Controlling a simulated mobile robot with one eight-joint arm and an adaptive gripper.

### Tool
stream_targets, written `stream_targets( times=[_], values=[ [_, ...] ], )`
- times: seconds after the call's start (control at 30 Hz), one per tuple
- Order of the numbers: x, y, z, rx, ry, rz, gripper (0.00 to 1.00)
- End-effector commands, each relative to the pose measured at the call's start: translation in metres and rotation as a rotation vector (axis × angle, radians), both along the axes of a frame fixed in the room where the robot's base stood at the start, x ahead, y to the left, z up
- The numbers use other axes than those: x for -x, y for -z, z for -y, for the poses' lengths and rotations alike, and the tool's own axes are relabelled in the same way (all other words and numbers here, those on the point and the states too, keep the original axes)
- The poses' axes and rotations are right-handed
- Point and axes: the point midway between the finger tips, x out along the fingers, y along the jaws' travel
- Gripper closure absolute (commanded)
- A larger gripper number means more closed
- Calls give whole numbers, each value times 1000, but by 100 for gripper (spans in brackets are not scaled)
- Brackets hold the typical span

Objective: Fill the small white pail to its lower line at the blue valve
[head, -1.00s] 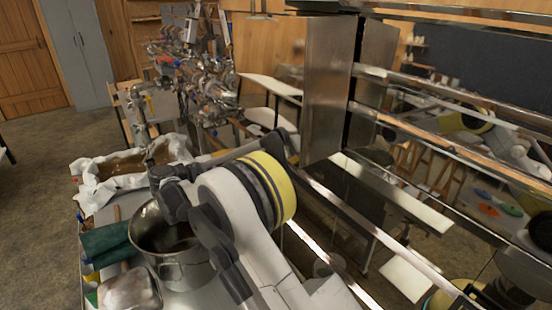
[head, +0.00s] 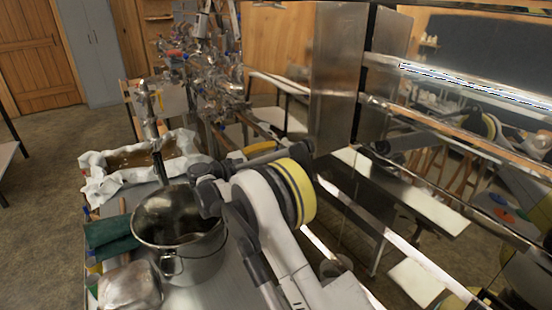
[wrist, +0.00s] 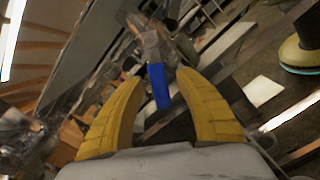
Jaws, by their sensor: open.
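The blue valve handle (wrist: 158,88) shows in the wrist view, below a grey metal valve body (wrist: 150,45). My gripper (wrist: 157,79) has two yellow fingers spread apart, with the blue handle showing between their tips. Nothing is visibly held, and I cannot tell whether a finger touches the handle. In the head view, my arm reaches past the steel pot, and its fingers cannot be made out there. I cannot clearly identify the small white pail or its lower line in either view.
A steel pot (head: 190,262) stands on a metal surface at the lower left. Beside it are a dark green cloth (head: 108,236) and a cloth-lined pan of brown liquid (head: 128,160). Metal rails (head: 470,75) and an upright steel panel (head: 338,80) are on the right.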

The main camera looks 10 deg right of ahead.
Motion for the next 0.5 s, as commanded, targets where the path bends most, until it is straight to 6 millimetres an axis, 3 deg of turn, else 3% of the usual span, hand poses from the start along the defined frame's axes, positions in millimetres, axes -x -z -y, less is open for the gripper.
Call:
stream_targets(
  times=[0.3, 0.43, 0.5],
  values=[
    [-1, -1, 3, 0, 0, 0, 60],
    [-1, -1, 2, 0, 0, 0, 100],
    [-1, -1, 2, 0, 0, 0, 100]
  ],
)
